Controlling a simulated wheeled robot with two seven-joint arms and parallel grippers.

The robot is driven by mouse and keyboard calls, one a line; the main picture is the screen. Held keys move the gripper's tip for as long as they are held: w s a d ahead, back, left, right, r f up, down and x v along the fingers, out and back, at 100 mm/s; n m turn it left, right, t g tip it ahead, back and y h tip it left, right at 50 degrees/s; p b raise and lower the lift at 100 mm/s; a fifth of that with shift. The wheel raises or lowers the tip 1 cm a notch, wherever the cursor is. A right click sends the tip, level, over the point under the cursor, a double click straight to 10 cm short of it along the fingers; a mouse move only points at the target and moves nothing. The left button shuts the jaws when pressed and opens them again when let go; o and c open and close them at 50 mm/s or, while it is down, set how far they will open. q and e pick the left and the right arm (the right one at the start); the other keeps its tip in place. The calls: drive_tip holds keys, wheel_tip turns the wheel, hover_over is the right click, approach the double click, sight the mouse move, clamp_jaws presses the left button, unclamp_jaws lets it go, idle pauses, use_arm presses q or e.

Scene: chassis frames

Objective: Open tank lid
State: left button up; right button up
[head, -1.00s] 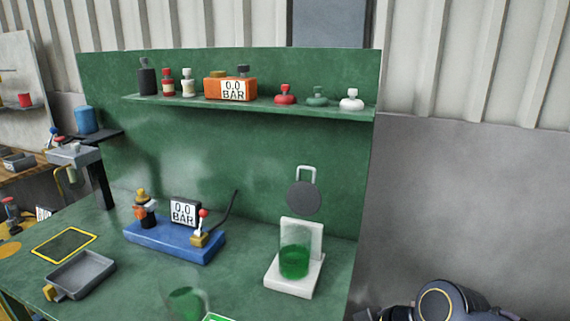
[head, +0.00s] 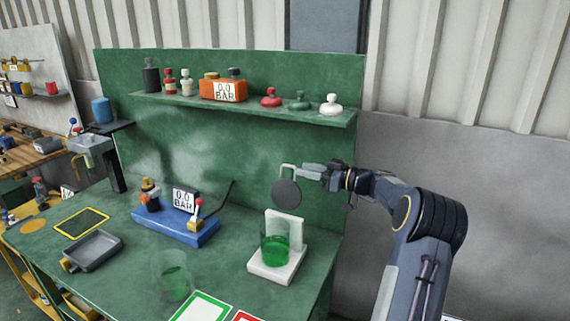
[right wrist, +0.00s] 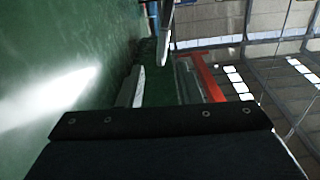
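The tank, a clear vessel with green liquid (head: 275,249), stands on a white base with an upright back plate (head: 297,228). Above it, the dark round lid (head: 287,194) stands roughly upright, its face towards me. A pale loop handle (head: 284,171) rises from the lid's top. My right gripper (head: 301,173) comes in from the right, close beside the handle; I cannot tell whether it touches. In the right wrist view its fingers (right wrist: 160,88) look apart, with a pale rod (right wrist: 164,42) near their tips. My left gripper is not in view.
A blue pressure unit (head: 176,226) stands left of the tank. A grey tray (head: 94,250) lies at left. A shelf (head: 250,105) with bottles and knobs runs above.

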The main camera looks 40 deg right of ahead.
sight(291, 166)
drive_tip(key=p+x, duration=0.1)
drive_tip(key=x, duration=0.3)
drive_tip(key=shift+w+a+r+p, duration=0.1)
drive_tip(key=shift+r+p, duration=0.05)
drive_tip(key=shift+p, duration=0.15)
drive_tip(key=shift+x, duration=0.75)
clamp_jaws()
